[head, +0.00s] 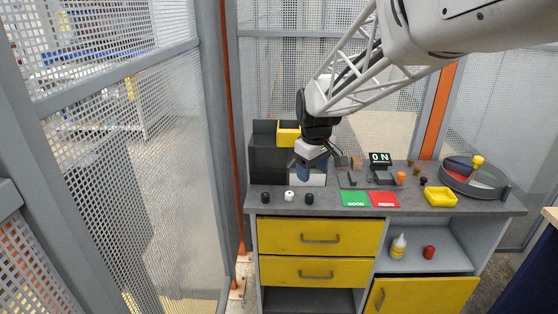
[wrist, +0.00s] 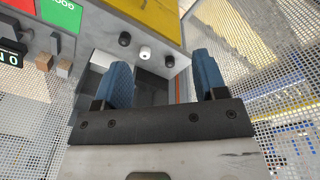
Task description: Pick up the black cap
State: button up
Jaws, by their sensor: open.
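Two black caps stand on the grey worktop near its front left edge, one at the left (head: 265,197) and one at the right (head: 310,198), with a white cap (head: 289,195) between them. In the wrist view the same row shows a black cap (wrist: 124,39), the white cap (wrist: 145,52) and another black cap (wrist: 169,61). My gripper (head: 307,172) is above the worktop, behind the row. Its blue fingers (wrist: 163,80) are apart with nothing held between them. The caps are beyond the fingertips, not touched.
Green (head: 355,199) and red (head: 384,200) plates lie right of the caps. A yellow tray (head: 440,197), a round grey holder (head: 474,183) and several small dark and brown pieces are farther right. Mesh fencing encloses the left.

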jog(key=w+a+f+n, duration=0.3)
jog(key=w+a+f, duration=0.3)
jog(key=w, duration=0.3)
jog(key=n+g, duration=0.1)
jog(key=n, duration=0.2)
send_over(265, 194)
notch_tip(265, 194, down, 9)
jog(key=shift+s+f, duration=0.1)
jog(key=shift+s, duration=0.05)
jog(key=shift+a+f, duration=0.1)
jog(key=shift+f, duration=0.1)
jog(key=shift+f, duration=1.25)
jog(key=shift+f, duration=2.6)
